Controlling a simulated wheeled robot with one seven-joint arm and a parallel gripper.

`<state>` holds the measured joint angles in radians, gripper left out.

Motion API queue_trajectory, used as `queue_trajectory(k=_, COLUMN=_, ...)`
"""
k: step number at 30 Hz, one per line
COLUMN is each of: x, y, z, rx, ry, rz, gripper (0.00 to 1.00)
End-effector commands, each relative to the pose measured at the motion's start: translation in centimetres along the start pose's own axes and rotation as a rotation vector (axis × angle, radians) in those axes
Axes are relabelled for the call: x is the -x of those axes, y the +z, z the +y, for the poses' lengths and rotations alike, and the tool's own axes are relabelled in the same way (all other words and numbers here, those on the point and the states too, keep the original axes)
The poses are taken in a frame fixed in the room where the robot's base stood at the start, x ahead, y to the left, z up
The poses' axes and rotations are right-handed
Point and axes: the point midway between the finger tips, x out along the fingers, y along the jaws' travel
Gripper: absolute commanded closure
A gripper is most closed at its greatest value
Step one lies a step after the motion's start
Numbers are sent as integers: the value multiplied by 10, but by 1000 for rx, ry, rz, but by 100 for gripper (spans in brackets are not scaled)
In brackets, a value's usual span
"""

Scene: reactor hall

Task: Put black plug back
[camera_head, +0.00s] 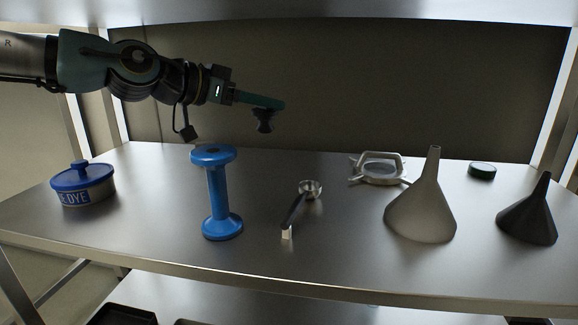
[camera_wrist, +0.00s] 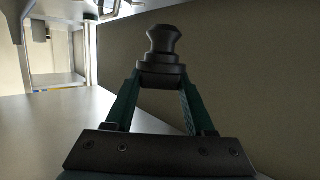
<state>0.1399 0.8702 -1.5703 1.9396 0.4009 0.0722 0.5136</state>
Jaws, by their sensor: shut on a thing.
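The black plug (camera_head: 264,119) is a small dark stepped piece with a narrow waist. It hangs below the fingertips of my gripper (camera_head: 278,103), in the air above the back of the steel table. The wrist view also shows the plug (camera_wrist: 162,52), pinched between the tips of the two green fingers (camera_wrist: 156,82). My gripper is shut on it. The plug touches nothing else that I can see. I cannot tell from these views where the plug's own place is.
A dark wall (camera_head: 340,85) rises behind; an upper shelf (camera_head: 350,8) lies overhead.

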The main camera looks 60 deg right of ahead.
Motion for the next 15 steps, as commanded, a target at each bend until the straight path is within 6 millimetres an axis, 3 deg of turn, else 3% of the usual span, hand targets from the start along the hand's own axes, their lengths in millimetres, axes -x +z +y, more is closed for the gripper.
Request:
queue_trajectory(k=6, x=-11, y=35, z=0, rx=3, ry=1, rz=-1, gripper=100)
queue_trajectory(k=15, x=-21, y=68, z=0, rx=0, ry=1, rz=-1, gripper=100)
